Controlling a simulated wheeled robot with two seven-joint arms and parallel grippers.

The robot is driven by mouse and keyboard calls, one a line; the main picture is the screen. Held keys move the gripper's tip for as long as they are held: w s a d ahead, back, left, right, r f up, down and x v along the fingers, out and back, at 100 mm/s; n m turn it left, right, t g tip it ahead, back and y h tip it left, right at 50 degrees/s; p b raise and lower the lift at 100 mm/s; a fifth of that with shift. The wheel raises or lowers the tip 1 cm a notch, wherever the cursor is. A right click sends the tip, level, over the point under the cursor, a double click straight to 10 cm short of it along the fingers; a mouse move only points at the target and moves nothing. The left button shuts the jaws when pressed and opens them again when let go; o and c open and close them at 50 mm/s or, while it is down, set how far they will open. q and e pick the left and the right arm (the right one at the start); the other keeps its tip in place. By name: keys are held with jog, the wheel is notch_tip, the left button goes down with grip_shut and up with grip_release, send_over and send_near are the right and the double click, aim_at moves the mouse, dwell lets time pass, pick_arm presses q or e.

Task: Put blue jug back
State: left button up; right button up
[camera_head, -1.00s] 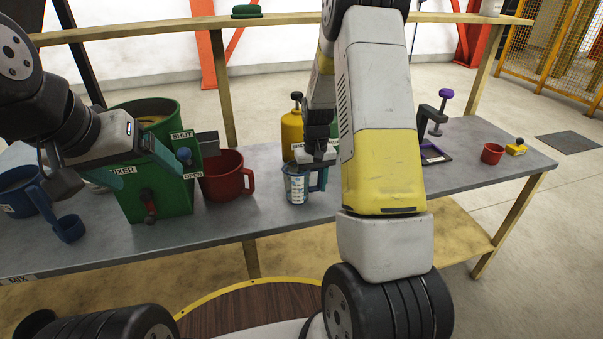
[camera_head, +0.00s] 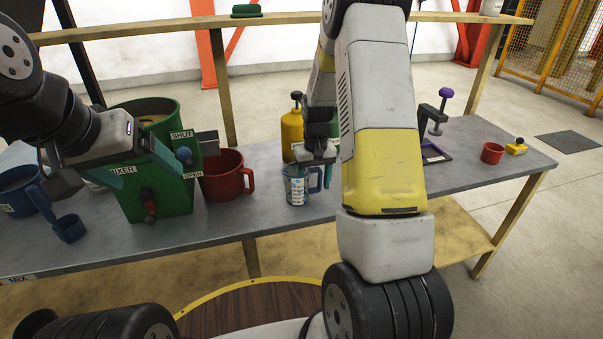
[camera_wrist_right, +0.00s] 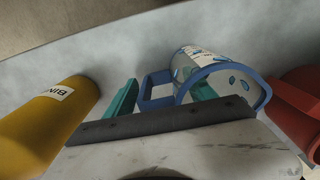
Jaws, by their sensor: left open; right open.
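The blue jug (camera_head: 296,187) is a clear measuring jug with blue rim, handle and markings. It stands upright near the front edge of the workbench. My right gripper (camera_head: 314,170) is open just above and around the jug's handle side. In the right wrist view the jug (camera_wrist_right: 192,62) shows its handle between the teal fingers of the gripper (camera_wrist_right: 163,98), with one finger at the jug's mouth. Whether they touch I cannot tell. My left gripper (camera_head: 150,176) is open and empty in front of the green mixer (camera_head: 160,205).
A red mug (camera_head: 224,178) stands left of the jug. A yellow bottle (camera_head: 292,132) stands behind it and shows in the wrist view (camera_wrist_right: 45,125). A blue pot (camera_head: 18,192) and blue scoop (camera_head: 70,229) are at far left.

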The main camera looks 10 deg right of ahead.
notch_tip(320, 180, up, 11)
jog(key=shift+f, duration=0.2)
jog(key=s+a+r+t+y, duration=0.1)
jog(key=s+a+r+t, duration=0.25)
jog(key=s+r, duration=0.9)
jog(key=s+a+r+t, duration=0.1)
jog(key=s+a+r, duration=0.1)
jog(key=s, duration=0.4)
jog(key=s+a+r+t+y, duration=0.1)
jog(key=s+a+r, duration=0.1)
jog(key=s, duration=0.4)
jog(key=shift+r+t, duration=0.35)
jog(key=shift+r, duration=0.05)
